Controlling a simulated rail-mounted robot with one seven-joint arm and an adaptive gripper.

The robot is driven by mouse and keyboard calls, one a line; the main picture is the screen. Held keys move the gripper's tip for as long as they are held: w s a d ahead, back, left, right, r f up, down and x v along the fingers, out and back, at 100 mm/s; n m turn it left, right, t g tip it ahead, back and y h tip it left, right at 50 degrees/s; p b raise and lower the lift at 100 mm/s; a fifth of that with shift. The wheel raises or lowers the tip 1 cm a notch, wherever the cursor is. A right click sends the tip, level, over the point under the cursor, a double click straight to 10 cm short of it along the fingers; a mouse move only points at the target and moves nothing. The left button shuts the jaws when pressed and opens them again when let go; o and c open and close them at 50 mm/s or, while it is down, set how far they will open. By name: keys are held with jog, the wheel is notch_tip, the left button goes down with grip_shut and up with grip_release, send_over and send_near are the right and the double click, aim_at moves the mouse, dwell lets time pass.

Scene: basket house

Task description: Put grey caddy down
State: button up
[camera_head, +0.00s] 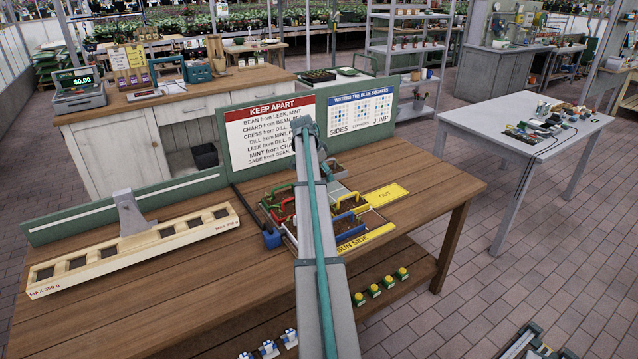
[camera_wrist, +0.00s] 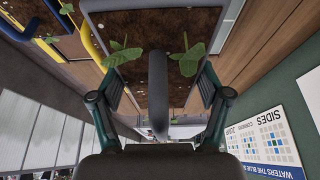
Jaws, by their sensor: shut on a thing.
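The grey caddy (camera_wrist: 175,62) fills the top middle of the wrist view, with dark soil and green seedlings inside. Its grey handle (camera_wrist: 157,85) stands between the fingers of my gripper (camera_wrist: 160,92), which is shut on it. In the head view, my gripper (camera_head: 326,166) is mostly hidden behind my arm, near the back of the wooden table. Part of the grey caddy (camera_head: 345,169) shows just right of it, behind the other caddies. I cannot tell whether its base touches anything.
Caddies with red, green, yellow and blue handles (camera_head: 350,208) crowd a marked area beside a yellow "OUT" card (camera_head: 388,195) and "SUN SIDE" strip (camera_head: 366,238). Sign boards (camera_head: 262,130) line the back edge. The table's right end (camera_head: 435,180) is clear.

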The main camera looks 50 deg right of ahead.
jog(key=w+d+f+p, duration=0.3)
jog(key=w+d+f, duration=0.3)
jog(key=shift+d+f, duration=0.15)
jog(key=shift+f, duration=0.05)
jog(key=shift+w+d+f, duration=0.25)
jog(key=shift+w+f, duration=0.05)
jog(key=shift+f, duration=0.25)
notch_tip(320, 180, down, 3)
jog(key=shift+w+d+r+p, duration=0.1)
jog(key=shift+p, duration=1.05)
jog(key=shift+f, duration=0.35)
jog(key=shift+f, duration=0.2)
jog(key=o, duration=1.3)
jog(key=shift+o, duration=0.2)
jog(key=shift+r, duration=0.15)
